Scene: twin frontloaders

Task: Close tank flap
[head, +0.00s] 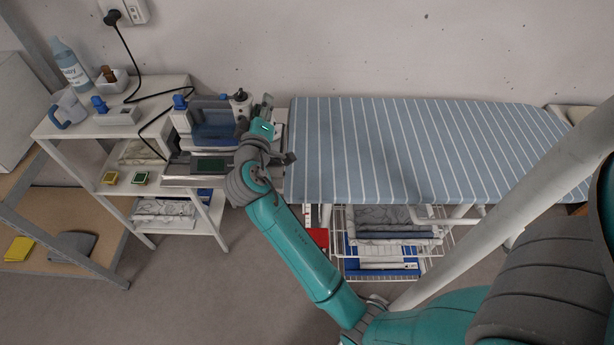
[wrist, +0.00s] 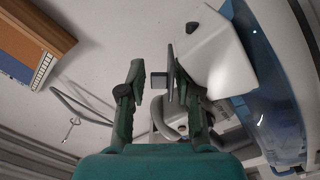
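The appliance with the blue see-through tank (head: 214,122) stands on the white shelf unit at the left of the ironing board. In the wrist view the tank (wrist: 268,85) fills the right side, with a white part (wrist: 212,58) beside it. A thin grey plate (wrist: 170,72), perhaps the flap, shows nearly edge-on close to the right finger. I cannot tell whether they touch. My gripper (wrist: 157,72) has its fingers apart, with nothing clearly held between them. In the head view my gripper is at the appliance's right side, and my wrist hides part of it.
The striped ironing board (head: 420,150) extends to the right of my arm. A black cable (head: 135,65) runs from the wall socket to the shelf. A bottle (head: 70,66), a jug (head: 68,108) and a small bowl (head: 112,80) stand at the left.

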